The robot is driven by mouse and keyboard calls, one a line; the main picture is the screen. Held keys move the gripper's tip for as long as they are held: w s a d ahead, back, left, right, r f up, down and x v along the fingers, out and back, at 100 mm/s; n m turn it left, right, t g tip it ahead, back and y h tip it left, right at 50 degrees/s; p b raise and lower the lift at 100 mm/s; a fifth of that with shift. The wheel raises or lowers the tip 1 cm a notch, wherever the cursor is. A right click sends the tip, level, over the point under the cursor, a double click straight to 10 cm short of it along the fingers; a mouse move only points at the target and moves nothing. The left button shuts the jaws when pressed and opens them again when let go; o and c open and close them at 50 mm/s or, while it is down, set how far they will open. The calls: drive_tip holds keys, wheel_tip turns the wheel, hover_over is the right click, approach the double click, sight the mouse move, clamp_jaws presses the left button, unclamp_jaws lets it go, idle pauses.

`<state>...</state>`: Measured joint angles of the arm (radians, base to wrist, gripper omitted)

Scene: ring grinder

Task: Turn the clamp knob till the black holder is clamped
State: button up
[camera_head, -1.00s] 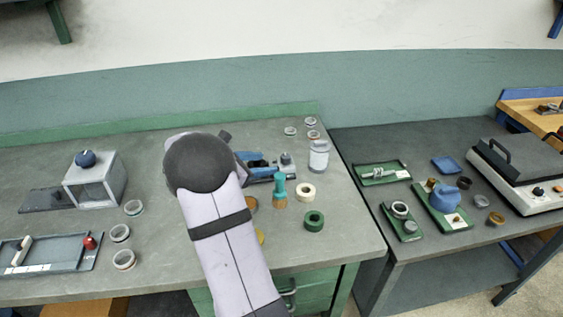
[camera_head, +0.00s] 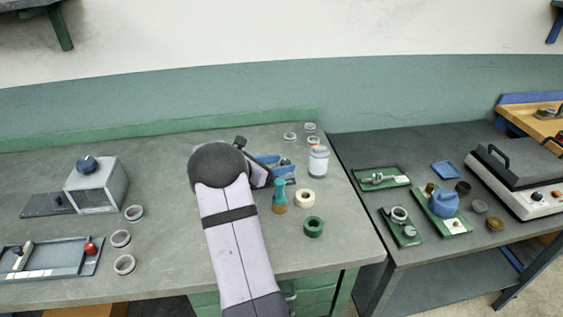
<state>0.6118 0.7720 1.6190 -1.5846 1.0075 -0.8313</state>
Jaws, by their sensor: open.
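A blue device (camera_head: 270,160) with grey parts stands toward the back of the grey bench, partly hidden behind my arm. It may carry the clamp, but I cannot make out a clamp knob on it. I cannot pick out the black holder for certain. A dark blue knob (camera_head: 87,163) sits on top of a grey box (camera_head: 97,192) at the left; I cannot tell whether it is the clamp knob. My arm reaches up from the front of the bench and its rounded dark joint covers the area left of the blue device. My gripper's fingers are hidden behind it.
A teal-handled brush (camera_head: 279,196), a cream ring (camera_head: 305,198), a green ring (camera_head: 313,226) and a white-lidded jar (camera_head: 318,161) stand right of my arm. Several small rings lie at the left near a grey tray (camera_head: 48,260). Bench between them and my arm is clear.

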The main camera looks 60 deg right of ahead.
drive_tip(key=shift+s+d+f, duration=0.1)
drive_tip(key=shift+d+f, duration=0.15)
drive_tip(key=shift+d, duration=0.3)
drive_tip(key=c, duration=1.1)
drive_tip(key=shift+o, duration=0.2)
drive_tip(key=shift+r, duration=0.1)
drive_tip(key=shift+w+d+m+g+p, duration=0.1)
drive_tip(key=shift+m+g+p, duration=0.1)
drive_tip(key=shift+m+g, duration=0.2)
drive_tip(key=shift+w+m+g+p, duration=0.1)
drive_tip(key=shift+m+g+p, duration=0.05)
drive_tip(key=shift+m+g, duration=0.25)
drive_tip(key=shift+w+d+m+g+y, duration=0.1)
drive_tip(key=shift+w+m+g+y, duration=0.1)
drive_tip(key=shift+m+g+y, duration=1.05)
drive_tip(key=shift+m+g, duration=0.35)
drive_tip(key=shift+g, duration=0.2)
